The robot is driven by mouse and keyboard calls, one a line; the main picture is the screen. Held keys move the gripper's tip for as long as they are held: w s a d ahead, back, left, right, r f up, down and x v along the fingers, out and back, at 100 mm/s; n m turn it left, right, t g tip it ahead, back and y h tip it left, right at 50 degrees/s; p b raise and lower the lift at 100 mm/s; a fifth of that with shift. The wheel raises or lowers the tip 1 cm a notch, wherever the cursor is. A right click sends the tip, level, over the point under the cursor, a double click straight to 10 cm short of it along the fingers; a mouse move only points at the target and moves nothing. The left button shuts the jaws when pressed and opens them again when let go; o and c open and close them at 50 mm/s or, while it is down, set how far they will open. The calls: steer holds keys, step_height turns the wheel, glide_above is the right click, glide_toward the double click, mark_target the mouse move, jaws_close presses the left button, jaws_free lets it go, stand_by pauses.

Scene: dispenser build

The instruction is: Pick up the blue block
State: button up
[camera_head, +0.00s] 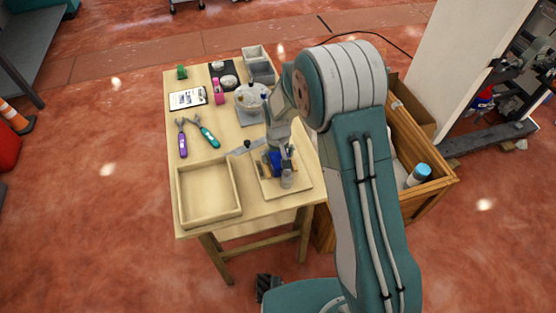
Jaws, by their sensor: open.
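A small blue shape (275,162), which looks like the blue block, shows on the pale board (299,190) at the front right of the wooden table. My gripper (277,150) points down right over this board, at or just above the blue shape. It is open. The fingertips are small and partly merged with the things around them, so I cannot tell whether they touch the block. A grey cylindrical piece (287,179) stands just in front of the blue shape.
An empty wooden tray (208,217) lies left of the board. Purple-handled pliers (183,145), a green-handled tool (209,138), a clipboard (188,98) and a round dispenser-like item (250,98) sit farther back. A wooden crate (428,192) stands at the right.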

steer(key=shift+d, duration=0.25)
steer(key=c, duration=1.1)
steer(key=shift+c, duration=0.2)
steer(key=shift+r, duration=0.15)
